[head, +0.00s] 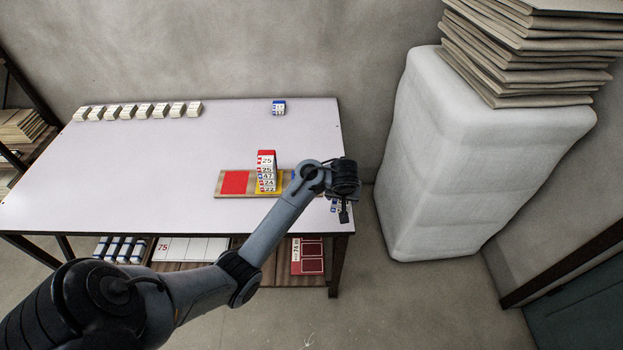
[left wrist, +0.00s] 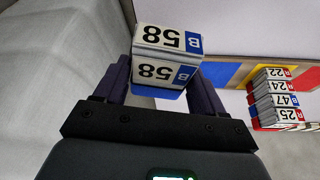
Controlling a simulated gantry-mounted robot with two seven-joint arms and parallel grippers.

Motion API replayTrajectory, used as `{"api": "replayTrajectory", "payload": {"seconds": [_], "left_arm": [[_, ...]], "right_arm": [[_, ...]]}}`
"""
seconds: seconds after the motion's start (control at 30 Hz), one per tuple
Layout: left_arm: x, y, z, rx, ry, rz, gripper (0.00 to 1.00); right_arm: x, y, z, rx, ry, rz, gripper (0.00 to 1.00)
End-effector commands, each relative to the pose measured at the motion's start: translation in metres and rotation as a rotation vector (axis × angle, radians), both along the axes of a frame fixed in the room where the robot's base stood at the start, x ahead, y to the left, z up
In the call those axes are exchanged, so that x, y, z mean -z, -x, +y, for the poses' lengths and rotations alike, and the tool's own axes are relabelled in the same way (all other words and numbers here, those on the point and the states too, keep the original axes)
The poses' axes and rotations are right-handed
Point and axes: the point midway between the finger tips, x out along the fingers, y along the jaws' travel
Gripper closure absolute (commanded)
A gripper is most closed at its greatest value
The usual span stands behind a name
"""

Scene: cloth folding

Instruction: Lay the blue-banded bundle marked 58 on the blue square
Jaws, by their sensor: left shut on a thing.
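The white bundle marked 58 (left wrist: 163,70), with a blue end marked B, is between the fingers of my left gripper (left wrist: 160,82), which is shut on it. In the head view the left gripper (head: 343,210) is at the table's right edge, right of the board, and hides most of the bundle. The blue square (left wrist: 218,73) shows bare in the left wrist view, to the right of the bundle and apart from it. In the head view my arm covers most of that square. My right gripper is in neither view.
A stack of numbered bundles (head: 266,172) stands on the yellow square (head: 260,190); the red square (head: 234,182) is bare. A blue-marked bundle (head: 279,107) and a row of white bundles (head: 138,111) stand at the table's back. A wrapped white block (head: 460,150) stands right of the table (head: 130,170).

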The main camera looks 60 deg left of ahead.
Motion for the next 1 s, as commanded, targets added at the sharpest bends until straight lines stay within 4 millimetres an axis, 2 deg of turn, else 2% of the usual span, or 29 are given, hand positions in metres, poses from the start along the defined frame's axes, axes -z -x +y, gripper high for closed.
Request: {"api": "replayTrajectory", "payload": {"seconds": [0.03,0.1,0.2,0.37,0.57,0.8,1.0], "left_arm": [[-0.006,0.001,0.019,-0.044,-0.002,-0.001,0.61],[-0.01,0.003,0.04,-0.099,-0.002,-0.002,0.61],[-0.015,0.007,0.063,-0.157,-0.001,-0.001,0.61],[-0.017,0.01,0.086,-0.209,-0.001,-0.001,0.61],[-0.001,0.012,0.117,-0.23,-0.002,0.002,0.61],[0.03,0.011,0.166,-0.23,-0.003,0.001,0.61],[0.046,0.01,0.195,-0.227,0.0,-0.001,0.61]], "right_arm": [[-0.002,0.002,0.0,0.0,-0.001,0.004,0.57],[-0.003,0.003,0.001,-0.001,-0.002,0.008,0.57],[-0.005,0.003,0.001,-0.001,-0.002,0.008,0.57],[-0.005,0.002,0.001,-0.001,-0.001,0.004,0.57],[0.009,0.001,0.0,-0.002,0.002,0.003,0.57],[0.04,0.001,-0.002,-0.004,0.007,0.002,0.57],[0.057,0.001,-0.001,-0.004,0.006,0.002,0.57]]}}
